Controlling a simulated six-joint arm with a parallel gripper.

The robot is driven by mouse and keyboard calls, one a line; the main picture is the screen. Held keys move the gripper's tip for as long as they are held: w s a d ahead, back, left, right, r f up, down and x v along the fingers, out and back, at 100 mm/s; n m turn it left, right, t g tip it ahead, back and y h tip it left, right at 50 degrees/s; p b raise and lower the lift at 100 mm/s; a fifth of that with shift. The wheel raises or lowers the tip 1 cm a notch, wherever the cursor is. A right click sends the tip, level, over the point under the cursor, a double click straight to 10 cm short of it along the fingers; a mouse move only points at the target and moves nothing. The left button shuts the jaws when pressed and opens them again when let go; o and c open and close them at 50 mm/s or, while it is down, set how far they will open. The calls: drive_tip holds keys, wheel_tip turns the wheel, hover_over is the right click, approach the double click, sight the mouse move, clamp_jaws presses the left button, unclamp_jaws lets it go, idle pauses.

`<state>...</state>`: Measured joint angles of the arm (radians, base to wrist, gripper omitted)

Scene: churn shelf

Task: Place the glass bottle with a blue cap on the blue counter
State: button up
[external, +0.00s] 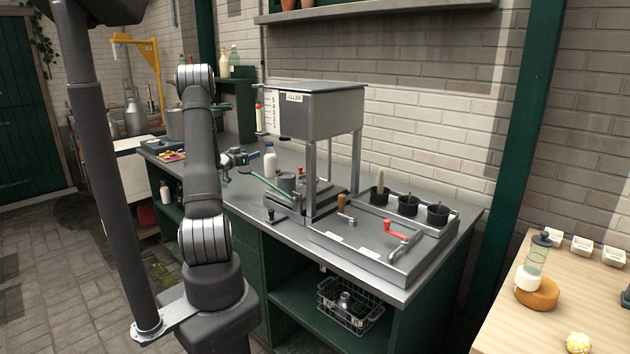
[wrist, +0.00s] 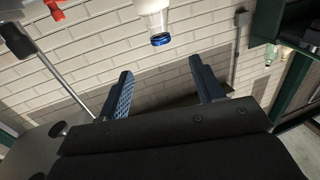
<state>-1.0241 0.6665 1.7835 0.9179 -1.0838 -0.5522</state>
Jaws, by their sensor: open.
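A white-filled glass bottle (external: 270,161) with a blue cap stands upright on the grey metal counter (external: 318,262), left of the filler machine. In the wrist view the bottle (wrist: 153,6) shows at the top with its blue cap (wrist: 161,40) pointing down the picture and its other end cut off. My gripper (external: 250,157) is just left of the bottle in the external view. In the wrist view its two blue fingers (wrist: 163,84) are apart with nothing between them, and the cap lies beyond the gap. No plainly blue counter shows.
The filler machine (external: 318,110) stands right of the bottle, with a green-handled lever (external: 262,184) in front. A tray with a red crank (external: 394,231) and several black cups fill the right end. A wooden table (external: 530,325) stands at right. A wire basket (external: 350,308) sits below.

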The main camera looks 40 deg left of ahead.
sight(272, 145)
drive_tip(key=x, duration=1.7)
drive_tip(key=shift+d, duration=0.1)
drive_tip(key=shift+r, duration=0.15)
clamp_jaws()
